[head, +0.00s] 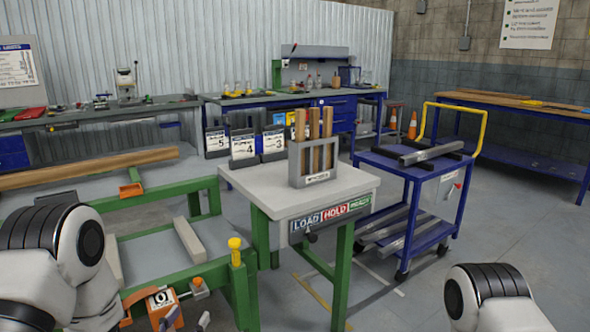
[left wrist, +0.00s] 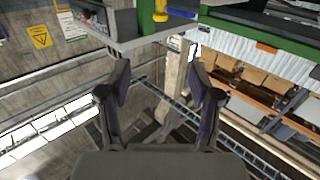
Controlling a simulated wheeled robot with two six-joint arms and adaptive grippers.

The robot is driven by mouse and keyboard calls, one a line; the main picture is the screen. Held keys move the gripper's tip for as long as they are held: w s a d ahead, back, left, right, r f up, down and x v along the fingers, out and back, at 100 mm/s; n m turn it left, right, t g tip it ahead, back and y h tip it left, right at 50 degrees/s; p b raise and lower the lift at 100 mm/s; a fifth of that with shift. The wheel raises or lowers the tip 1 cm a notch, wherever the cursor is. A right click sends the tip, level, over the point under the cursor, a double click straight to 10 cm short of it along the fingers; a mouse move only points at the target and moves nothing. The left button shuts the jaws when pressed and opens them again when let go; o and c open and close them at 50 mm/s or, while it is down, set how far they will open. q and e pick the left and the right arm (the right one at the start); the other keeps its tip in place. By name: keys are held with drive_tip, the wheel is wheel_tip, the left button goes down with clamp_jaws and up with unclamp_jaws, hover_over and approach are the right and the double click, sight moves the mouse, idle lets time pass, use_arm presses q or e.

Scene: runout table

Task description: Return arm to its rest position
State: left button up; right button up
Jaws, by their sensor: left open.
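My left gripper (left wrist: 160,82) shows in the left wrist view with its two dark fingers apart and nothing between them. It hangs over the floor, with the edge of a grey tabletop (left wrist: 131,33) and a green frame beyond the fingertips. In the head view, white and black links of my left arm come in at the lower left, beside the green runout table. A link of my right arm shows at the lower right. My right gripper is outside both views.
A grey-topped stand (head: 262,189) holds a grey box (head: 314,178) with upright wooden bars. A long wooden bar (head: 90,168) lies on the green runout table (head: 187,187). A blue cart (head: 409,170) stands to the right. Floor (head: 500,225) at the right is clear.

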use_arm(q)
drive_tip(key=s+f+n+g+y, duration=0.1)
drive_tip(key=s+f+g+y, duration=0.2)
drive_tip(key=s+f+g, duration=1.45)
drive_tip(key=s+a+f+n, duration=0.1)
drive_tip(key=s+f, duration=0.3)
drive_tip(key=s, duration=0.4)
drive_tip(key=s+a+f+n, duration=0.1)
drive_tip(key=s+f, duration=0.3)
drive_tip(key=s, duration=0.3)
wheel_tip(320, 180, up, 18)
drive_tip(key=p, duration=1.7)
drive_tip(key=shift+f+p, duration=0.2)
drive_tip(key=shift+p, duration=0.15)
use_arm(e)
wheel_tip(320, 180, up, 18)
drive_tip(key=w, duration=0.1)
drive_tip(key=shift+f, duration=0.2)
use_arm(q)
drive_tip(key=shift+c, duration=0.2)
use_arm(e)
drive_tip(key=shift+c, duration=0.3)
